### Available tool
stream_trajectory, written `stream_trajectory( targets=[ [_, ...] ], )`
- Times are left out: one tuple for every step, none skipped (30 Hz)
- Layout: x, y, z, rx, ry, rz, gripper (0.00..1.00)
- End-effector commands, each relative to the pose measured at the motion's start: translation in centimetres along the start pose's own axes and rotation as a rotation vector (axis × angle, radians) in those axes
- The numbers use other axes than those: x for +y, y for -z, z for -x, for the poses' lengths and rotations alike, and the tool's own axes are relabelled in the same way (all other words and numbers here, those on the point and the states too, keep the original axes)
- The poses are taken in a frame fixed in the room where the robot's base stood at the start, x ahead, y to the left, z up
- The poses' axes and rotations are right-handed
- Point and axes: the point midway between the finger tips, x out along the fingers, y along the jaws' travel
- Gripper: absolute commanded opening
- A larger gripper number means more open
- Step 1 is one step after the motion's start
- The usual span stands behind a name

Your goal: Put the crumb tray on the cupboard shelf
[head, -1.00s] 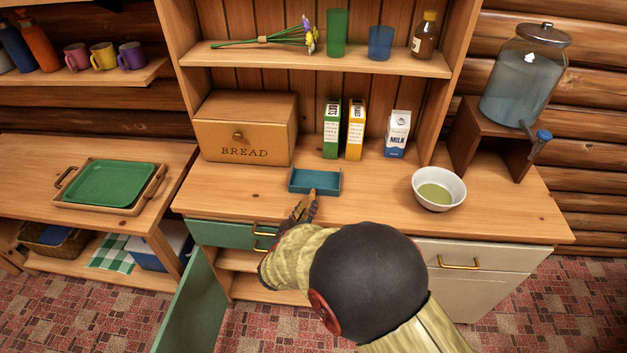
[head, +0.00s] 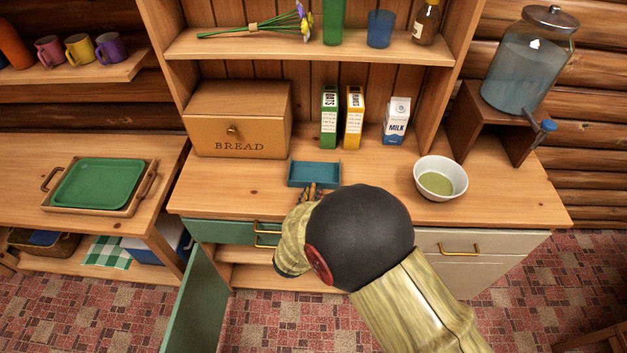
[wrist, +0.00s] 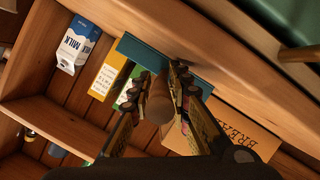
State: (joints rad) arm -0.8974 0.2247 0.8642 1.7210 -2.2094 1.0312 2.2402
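The crumb tray, a shallow blue-teal tray (head: 315,174), lies flat near the counter's front edge; its teal side also shows in the wrist view (wrist: 150,52). A tan wooden handle (wrist: 158,105) seems to stick out from it towards me. My gripper (wrist: 161,78) is at this handle, one finger on each side and spread apart; I see no clear grip. In the head view my arm hides most of the gripper (head: 312,192). Below the counter, the cupboard's green door (head: 197,297) stands open. Part of a wooden shelf (head: 254,254) shows inside, partly behind my arm.
On the counter (head: 230,187) are a bread box (head: 238,125), two cartons (head: 341,117), a milk carton (head: 396,122) and a bowl (head: 440,178). A green drawer front (head: 222,231) is above the cupboard opening. A side table at left holds a green tray (head: 100,184).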

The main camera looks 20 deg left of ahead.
Motion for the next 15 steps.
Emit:
stream_trajectory(
  targets=[
    [0.0,0.02,0.0,0.0,0.0,0.0,0.14],
    [0.0,0.02,0.0,0.0,0.0,0.0,0.12],
    [0.01,0.03,0.0,0.0,0.0,0.0,0.1],
    [0.0,0.03,0.0,0.0,0.0,0.0,0.08],
    [0.01,0.04,0.0,0.0,0.0,0.0,0.07],
    [0.01,0.04,0.0,0.0,0.0,0.0,0.04],
    [0.01,0.04,0.0,0.0,0.0,0.0,0.03],
    [0.01,0.05,0.0,0.0,0.0,0.0,0.01],
    [0.01,0.05,0.0,0.0,0.0,0.0,0.0],
    [0.01,0.06,0.0,0.001,0.0,0.0,0.0],
    [0.01,0.06,0.0,0.001,0.0,0.0,0.0],
    [0.01,0.07,0.0,0.001,0.0,0.0,0.0],
    [0.01,0.07,0.0,0.001,0.0,0.0,0.0],
    [0.01,0.07,0.0,0.001,0.0,0.0,0.0],
    [0.02,0.08,0.0,0.001,0.0,0.0,0.0]
  ],
)
